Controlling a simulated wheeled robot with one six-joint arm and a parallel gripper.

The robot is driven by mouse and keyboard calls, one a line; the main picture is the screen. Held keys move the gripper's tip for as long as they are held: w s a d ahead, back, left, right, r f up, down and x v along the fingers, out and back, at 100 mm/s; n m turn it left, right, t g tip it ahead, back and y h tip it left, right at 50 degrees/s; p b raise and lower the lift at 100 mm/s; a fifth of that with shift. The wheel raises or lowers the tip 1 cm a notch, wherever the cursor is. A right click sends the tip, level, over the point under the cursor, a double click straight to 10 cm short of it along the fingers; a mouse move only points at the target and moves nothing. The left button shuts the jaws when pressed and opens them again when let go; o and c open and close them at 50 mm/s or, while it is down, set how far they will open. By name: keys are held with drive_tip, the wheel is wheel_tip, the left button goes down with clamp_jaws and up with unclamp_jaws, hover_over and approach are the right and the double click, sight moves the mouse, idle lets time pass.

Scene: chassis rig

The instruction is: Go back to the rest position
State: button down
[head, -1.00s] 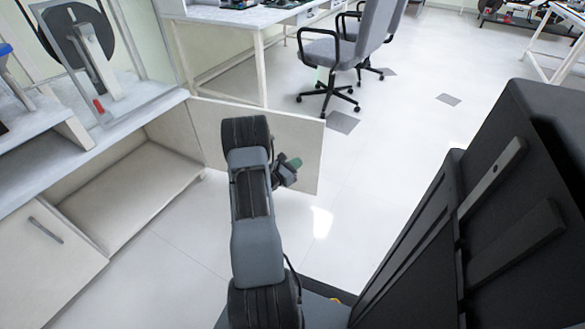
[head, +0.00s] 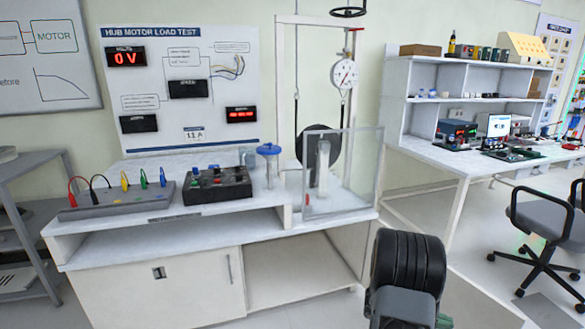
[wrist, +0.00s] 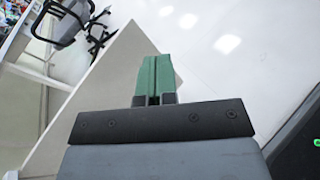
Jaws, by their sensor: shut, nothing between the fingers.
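My gripper (wrist: 156,62) shows in the wrist view with its two green fingers together and nothing between them. Beyond it in that view are the pale open cabinet door (wrist: 95,95) and the floor. In the head view my arm is at the bottom, right of centre, in front of the workbench. Only a small green part shows beside it at the bottom edge; the fingertips cannot be made out there.
The motor test bench (head: 160,240) stands ahead with an open compartment (head: 300,268) below. The open door (head: 480,300) juts out right of my arm. An office chair (head: 545,230) and another table (head: 440,160) stand at the right. A grey shelf (head: 30,165) is at the left.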

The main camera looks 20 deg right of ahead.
drive_tip(key=w+a+r+m+t+y+p, duration=0.2)
drive_tip(key=a+r+t+y+p, duration=0.2)
drive_tip(key=a+r+p, duration=0.3)
drive_tip(key=w+a+r+m+t+y+p, duration=0.2)
drive_tip(key=a+r+t+y+p, duration=0.2)
drive_tip(key=a+r, duration=1.2)
drive_tip(key=w+a+r+m+t+y+p, duration=0.2)
drive_tip(key=a+r+p, duration=0.8)
drive_tip(key=a, duration=0.6)
wheel_tip(320, 180, up, 3)
drive_tip(key=m+t+y, duration=0.1)
drive_tip(key=t+y, duration=0.1)
drive_tip(key=y, duration=0.1)
drive_tip(key=shift+w+a+f+t, duration=0.15)
drive_tip(key=shift+w+a+t, duration=0.1)
drive_tip(key=shift+w+t, duration=0.15)
drive_tip(key=shift+s, duration=0.15)
